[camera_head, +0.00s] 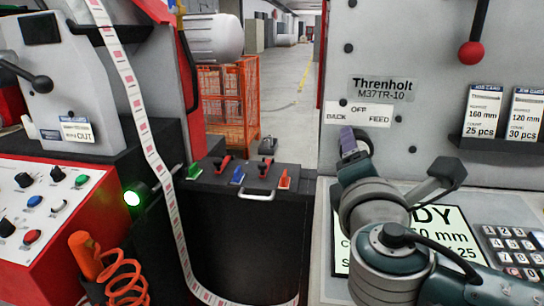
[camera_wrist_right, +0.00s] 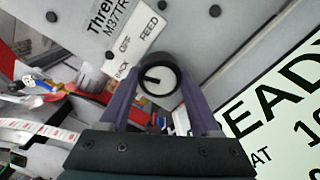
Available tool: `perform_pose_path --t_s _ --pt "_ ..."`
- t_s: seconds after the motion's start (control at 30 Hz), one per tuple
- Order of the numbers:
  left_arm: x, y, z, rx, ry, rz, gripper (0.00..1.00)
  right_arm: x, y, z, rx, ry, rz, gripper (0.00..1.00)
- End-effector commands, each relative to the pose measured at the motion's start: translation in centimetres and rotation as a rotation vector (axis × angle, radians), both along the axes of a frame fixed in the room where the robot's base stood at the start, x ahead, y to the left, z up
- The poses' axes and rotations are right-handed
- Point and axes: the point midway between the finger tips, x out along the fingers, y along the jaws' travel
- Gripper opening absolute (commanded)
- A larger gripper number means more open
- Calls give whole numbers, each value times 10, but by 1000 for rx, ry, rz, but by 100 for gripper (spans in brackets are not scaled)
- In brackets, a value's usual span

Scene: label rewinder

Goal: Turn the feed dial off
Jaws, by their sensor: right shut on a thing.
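The feed dial (camera_wrist_right: 158,80) is a round knob with a black rim, a pale face and a dark pointer mark. It sits between the two purple fingers of my right gripper (camera_wrist_right: 162,100), which is shut on it. In the wrist view the pointer mark points left, roughly toward the BACK end of the label; its exact setting is hard to tell. The BACK, OFF, FEED label (camera_head: 358,115) is on the grey panel above the dial. In the head view my right gripper (camera_head: 352,143) hides the dial. My left gripper is not in view.
A READY screen (camera_head: 455,225) and a keypad (camera_head: 515,245) lie below and right of the dial. A lever with a red knob (camera_head: 471,53) hangs upper right, above job cards (camera_head: 483,110). A label strip (camera_head: 150,150) runs down at left, beside a red button panel (camera_head: 45,215).

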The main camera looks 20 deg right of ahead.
Motion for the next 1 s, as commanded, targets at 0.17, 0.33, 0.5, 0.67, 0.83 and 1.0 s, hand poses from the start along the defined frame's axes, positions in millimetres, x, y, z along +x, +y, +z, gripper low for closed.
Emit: perform_pose_path --t_s 0.17,0.33,0.5,0.67,0.83,1.0 --pt "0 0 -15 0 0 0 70 0 0 -3 119 -74 -1 8" --pt "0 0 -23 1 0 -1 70 0 0 -2 209 -129 -1 8" --pt "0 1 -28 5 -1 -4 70 0 0 -1 273 -168 -1 8" --pt "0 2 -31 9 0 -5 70 0 0 0 304 -187 -1 8" --pt "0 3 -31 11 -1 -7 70 0 0 0 317 -194 0 8" --pt "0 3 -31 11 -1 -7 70 0 0 1 318 -194 0 8"
